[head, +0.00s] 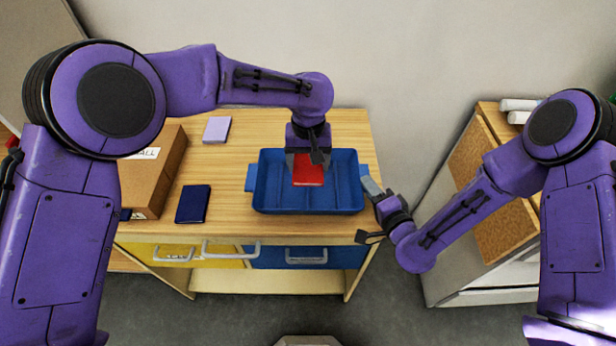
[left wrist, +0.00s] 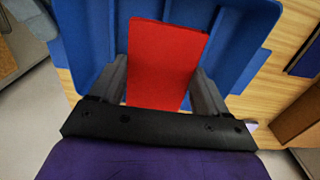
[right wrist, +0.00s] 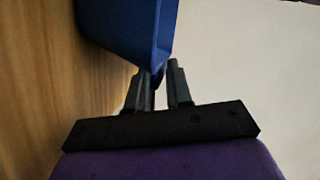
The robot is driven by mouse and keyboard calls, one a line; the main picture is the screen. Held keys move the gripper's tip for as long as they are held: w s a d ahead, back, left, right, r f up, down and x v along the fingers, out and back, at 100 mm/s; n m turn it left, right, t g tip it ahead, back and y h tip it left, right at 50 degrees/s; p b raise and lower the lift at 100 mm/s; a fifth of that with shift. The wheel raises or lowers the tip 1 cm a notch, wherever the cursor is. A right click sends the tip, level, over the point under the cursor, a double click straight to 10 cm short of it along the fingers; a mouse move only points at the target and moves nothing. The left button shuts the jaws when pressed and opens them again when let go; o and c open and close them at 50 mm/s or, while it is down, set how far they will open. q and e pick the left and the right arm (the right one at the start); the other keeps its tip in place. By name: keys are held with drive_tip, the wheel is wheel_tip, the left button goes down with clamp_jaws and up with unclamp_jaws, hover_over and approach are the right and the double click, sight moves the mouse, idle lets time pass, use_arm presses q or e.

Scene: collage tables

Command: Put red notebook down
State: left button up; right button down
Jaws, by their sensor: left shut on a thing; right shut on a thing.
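The red notebook (head: 307,172) is between the fingers of my left gripper (head: 305,165), over the middle of the blue tray (head: 272,193). In the left wrist view the red notebook (left wrist: 165,62) stands out from between the two fingers, with the blue tray behind it. I cannot tell whether its lower edge touches the tray floor. My right gripper (head: 371,188) is at the tray's right end. In the right wrist view its fingers (right wrist: 165,88) are closed on the blue tray's edge (right wrist: 160,60).
A dark blue notebook (head: 193,204) and a lilac notebook (head: 217,130) lie on the wooden table (head: 345,125) left of the tray. A cardboard box (head: 160,175) stands at the table's left end. Yellow (head: 172,255) and blue (head: 280,258) drawers are under the front edge.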

sight(308, 176)
use_arm(q)
drive_tip(key=shift+w+f, duration=0.1)
drive_tip(key=shift+f, duration=2.55)
use_arm(e)
drive_tip(key=shift+f, duration=0.1)
use_arm(q)
drive_tip(key=shift+f, duration=0.15)
drive_tip(key=shift+f, duration=0.35)
drive_tip(key=o, duration=1.1)
drive_tip(key=shift+c, duration=0.2)
wheel_tip(308, 176, up, 13)
drive_tip(key=shift+r, duration=0.1)
use_arm(e)
drive_tip(key=c, duration=0.9)
unclamp_jaws()
drive_tip(key=shift+c, duration=0.2)
drive_tip(key=shift+w, duration=0.1)
